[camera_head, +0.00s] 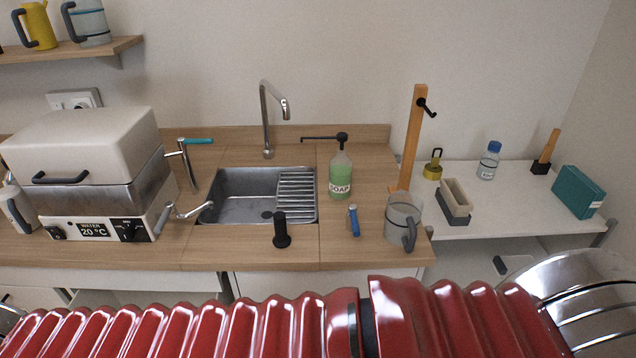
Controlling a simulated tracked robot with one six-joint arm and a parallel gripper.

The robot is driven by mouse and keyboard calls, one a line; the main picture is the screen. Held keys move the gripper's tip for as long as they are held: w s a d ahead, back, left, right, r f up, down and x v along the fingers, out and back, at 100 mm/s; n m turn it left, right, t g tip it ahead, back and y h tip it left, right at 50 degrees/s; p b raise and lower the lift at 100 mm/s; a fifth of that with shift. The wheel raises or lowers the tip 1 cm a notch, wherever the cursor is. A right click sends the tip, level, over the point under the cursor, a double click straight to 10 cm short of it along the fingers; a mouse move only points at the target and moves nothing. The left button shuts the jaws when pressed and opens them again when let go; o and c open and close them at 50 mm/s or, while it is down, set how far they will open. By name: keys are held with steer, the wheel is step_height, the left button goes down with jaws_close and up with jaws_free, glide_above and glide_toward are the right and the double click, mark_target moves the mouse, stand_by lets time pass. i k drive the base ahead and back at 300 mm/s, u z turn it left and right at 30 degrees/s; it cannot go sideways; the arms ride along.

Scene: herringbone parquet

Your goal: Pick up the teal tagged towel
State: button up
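A teal, block-shaped item with a small white tag (578,192), which looks like the teal tagged towel, sits at the right end of the white side counter. It is near the right wall, and its tag is at its lower right corner. My gripper is not in view.
On the white counter (480,222) stand a grey-and-cream holder (454,202), a blue-capped bottle (489,160), a yellow weight-like object (433,165) and a wooden-handled tool (546,152). The wooden counter holds a mug (402,220), soap bottle (341,176) and sink (245,200).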

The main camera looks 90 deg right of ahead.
mark_target(580, 193)
steer(key=z, duration=4.75)
